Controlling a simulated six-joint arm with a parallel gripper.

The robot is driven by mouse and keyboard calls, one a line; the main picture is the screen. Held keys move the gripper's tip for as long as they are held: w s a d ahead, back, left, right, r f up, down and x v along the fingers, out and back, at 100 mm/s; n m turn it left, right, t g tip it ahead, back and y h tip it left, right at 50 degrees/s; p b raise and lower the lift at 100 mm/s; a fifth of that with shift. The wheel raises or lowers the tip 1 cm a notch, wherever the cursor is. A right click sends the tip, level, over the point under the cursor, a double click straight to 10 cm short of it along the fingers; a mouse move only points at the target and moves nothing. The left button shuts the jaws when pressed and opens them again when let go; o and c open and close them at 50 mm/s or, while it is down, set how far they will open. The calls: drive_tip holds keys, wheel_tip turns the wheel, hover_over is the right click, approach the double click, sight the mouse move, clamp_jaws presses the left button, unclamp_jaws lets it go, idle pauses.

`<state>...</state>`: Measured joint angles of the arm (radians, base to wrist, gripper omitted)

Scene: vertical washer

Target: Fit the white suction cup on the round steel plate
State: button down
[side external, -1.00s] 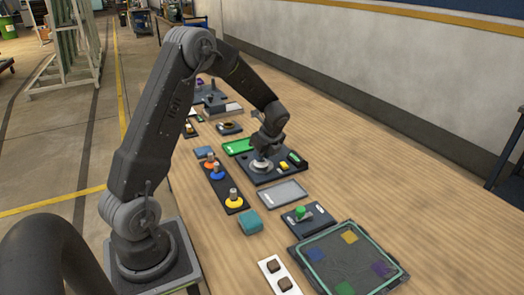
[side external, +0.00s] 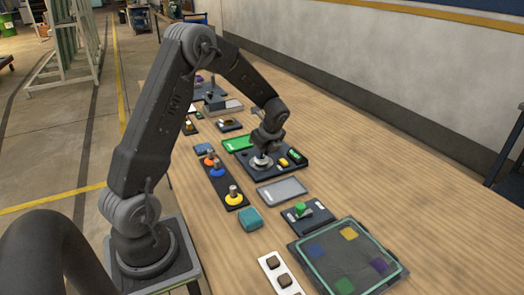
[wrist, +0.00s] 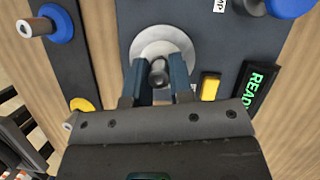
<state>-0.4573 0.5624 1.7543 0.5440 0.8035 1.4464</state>
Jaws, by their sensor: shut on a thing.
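The white suction cup (wrist: 146,40) is a pale disc with a dark upright stem in the middle. In the wrist view my gripper (wrist: 159,82) is shut on that stem, one dark blue finger on each side. In the side view the cup (side external: 261,163) shows as a small pale disc low at the dark panel, under my gripper (side external: 264,148). The round steel plate cannot be told apart from the disc. The cup covers the spot beneath it, and I cannot tell whether the cup touches the plate.
The dark panel (side external: 272,176) carries a yellow button (wrist: 210,86) and a green READY display (wrist: 259,88). Left of it is a rack (side external: 226,187) with orange, blue and yellow cups. A grey tray (side external: 282,190) lies in front. Bare table lies to the right.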

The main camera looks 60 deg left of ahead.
drive_tip(key=shift+f, duration=0.2)
idle(0.4)
drive_tip(key=c, duration=0.6)
unclamp_jaws()
drive_tip(key=shift+o, duration=0.2)
drive_tip(key=shift+r, duration=3.5)
